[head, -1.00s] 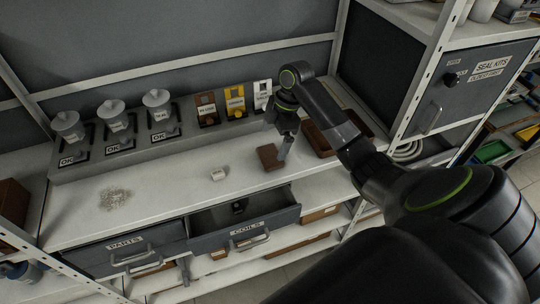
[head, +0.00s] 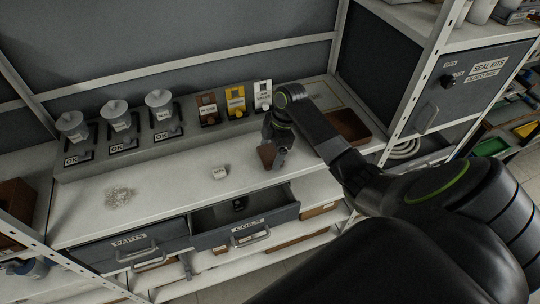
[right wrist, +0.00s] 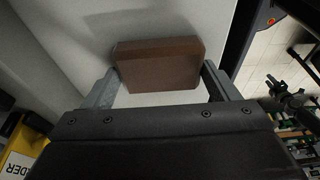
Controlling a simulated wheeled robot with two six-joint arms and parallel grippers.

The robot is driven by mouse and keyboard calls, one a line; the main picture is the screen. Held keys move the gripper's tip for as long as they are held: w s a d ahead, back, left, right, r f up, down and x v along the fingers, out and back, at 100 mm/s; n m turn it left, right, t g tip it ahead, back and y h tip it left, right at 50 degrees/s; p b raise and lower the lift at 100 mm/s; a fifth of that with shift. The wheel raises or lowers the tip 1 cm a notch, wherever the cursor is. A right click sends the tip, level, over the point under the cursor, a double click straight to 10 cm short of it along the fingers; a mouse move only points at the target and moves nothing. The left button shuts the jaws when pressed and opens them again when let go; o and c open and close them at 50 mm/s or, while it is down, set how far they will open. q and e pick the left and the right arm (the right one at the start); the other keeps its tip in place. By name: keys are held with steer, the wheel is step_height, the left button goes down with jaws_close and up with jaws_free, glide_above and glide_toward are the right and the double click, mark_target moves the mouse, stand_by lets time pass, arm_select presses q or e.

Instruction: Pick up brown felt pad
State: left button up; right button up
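The brown felt pad (head: 266,155) is a small brown block above the white counter, tilted in the head view. My right gripper (head: 276,161) is over it, with its fingers at the pad. In the right wrist view the pad (right wrist: 160,65) sits between the two fingertips of the right gripper (right wrist: 161,74), which appear to press its two sides. The gripper hides part of the pad in the head view. My left gripper is not in view.
A small white block (head: 219,172) lies on the counter to the left. The drawer marked COILS (head: 246,226) stands open below. The counter's middle is mostly clear.

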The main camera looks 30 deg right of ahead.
mark_target(271, 152)
steer(key=shift+c, duration=0.2)
steer(key=shift+r, duration=0.3)
step_height(271, 152, up, 10)
steer(key=b, duration=0.3)
steer(key=shift+f, duration=0.25)
